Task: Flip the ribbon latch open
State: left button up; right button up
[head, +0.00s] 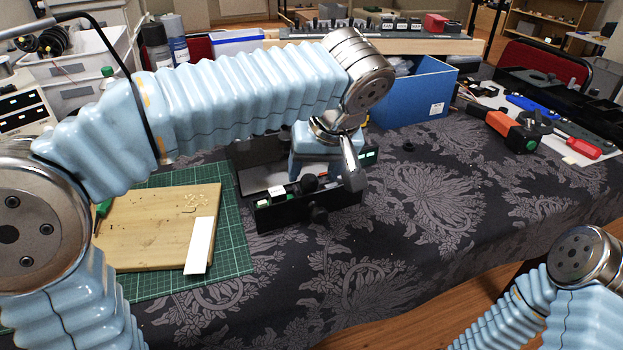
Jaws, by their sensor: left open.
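A black cockpit panel unit (300,210) with knobs, switches and small lit displays sits on the dark patterned tablecloth in the middle of the head view. My left gripper (349,163) reaches down over its right part from above and is open. A silver finger shows just above the panel's right end. My left wrist and blue-sleeved arm hide the back of the panel. The ribbon latch cannot be made out, and I cannot tell whether the gripper touches anything. My right arm shows only at the lower right, with its gripper out of view.
A green cutting mat (236,250) with a wooden board (145,235) and a white strip (201,246) lies left of the panel. A blue box (415,95) stands behind to the right. Tools, including a red-handled screwdriver (584,148), lie far right. The cloth right of the panel is mostly clear.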

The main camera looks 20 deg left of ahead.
aim_at(311, 177)
pick_arm(q)
jog(key=shift+x, duration=1.6)
jog(key=shift+c, duration=0.3)
jog(key=shift+r, duration=0.1)
jog(key=c, duration=1)
